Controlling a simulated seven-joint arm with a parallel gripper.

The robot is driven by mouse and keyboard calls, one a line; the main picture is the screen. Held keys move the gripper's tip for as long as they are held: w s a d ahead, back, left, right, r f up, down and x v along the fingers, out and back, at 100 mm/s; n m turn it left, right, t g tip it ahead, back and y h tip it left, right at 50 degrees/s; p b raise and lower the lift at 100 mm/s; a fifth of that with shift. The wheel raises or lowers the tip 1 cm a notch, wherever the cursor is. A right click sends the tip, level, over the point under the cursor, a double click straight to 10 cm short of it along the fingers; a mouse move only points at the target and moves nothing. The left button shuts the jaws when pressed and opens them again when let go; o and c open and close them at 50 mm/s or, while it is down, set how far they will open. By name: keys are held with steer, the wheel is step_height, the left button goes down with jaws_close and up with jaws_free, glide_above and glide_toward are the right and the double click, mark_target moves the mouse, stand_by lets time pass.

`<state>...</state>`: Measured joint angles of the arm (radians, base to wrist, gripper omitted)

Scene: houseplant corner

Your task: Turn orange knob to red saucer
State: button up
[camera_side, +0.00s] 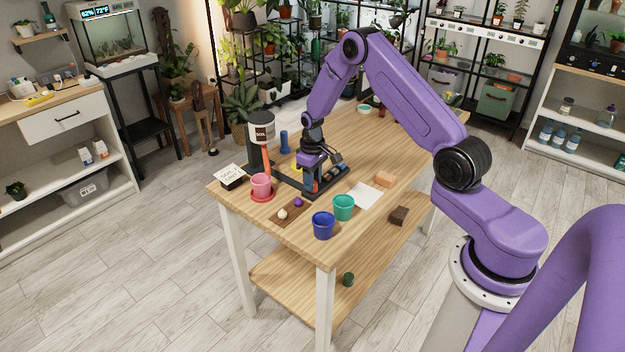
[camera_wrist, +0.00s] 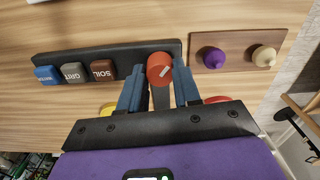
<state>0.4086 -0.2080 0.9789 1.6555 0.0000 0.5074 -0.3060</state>
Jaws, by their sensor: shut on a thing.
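The orange knob (camera_wrist: 160,68) sits at the right end of a black panel (camera_wrist: 70,60) in the wrist view. Its white mark slants up to the right. My gripper (camera_wrist: 160,88) is shut on it, one blue finger on each side. In the side view my gripper (camera_side: 311,186) is low over the panel and largely hides the knob. The red saucer (camera_side: 262,197) is on the table left of the panel, with a pink pot (camera_side: 261,182) on it. A red edge (camera_wrist: 217,99) shows behind my gripper in the wrist view.
A soil dispenser (camera_side: 262,131) with an orange chute (camera_side: 267,161) stands behind the pink pot. Blue (camera_wrist: 47,74), grey (camera_wrist: 75,72) and brown (camera_wrist: 103,70) buttons line the panel. A board (camera_wrist: 237,50) holds purple and cream knobs. Blue (camera_side: 323,226) and green (camera_side: 343,207) pots stand in front.

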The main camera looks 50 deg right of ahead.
steer(key=shift+m, duration=1)
steer(key=o, duration=1.1)
steer(key=shift+c, duration=0.2)
steer(key=shift+r, duration=0.1)
step_height(320, 180, up, 17)
steer(key=shift+r, duration=0.15)
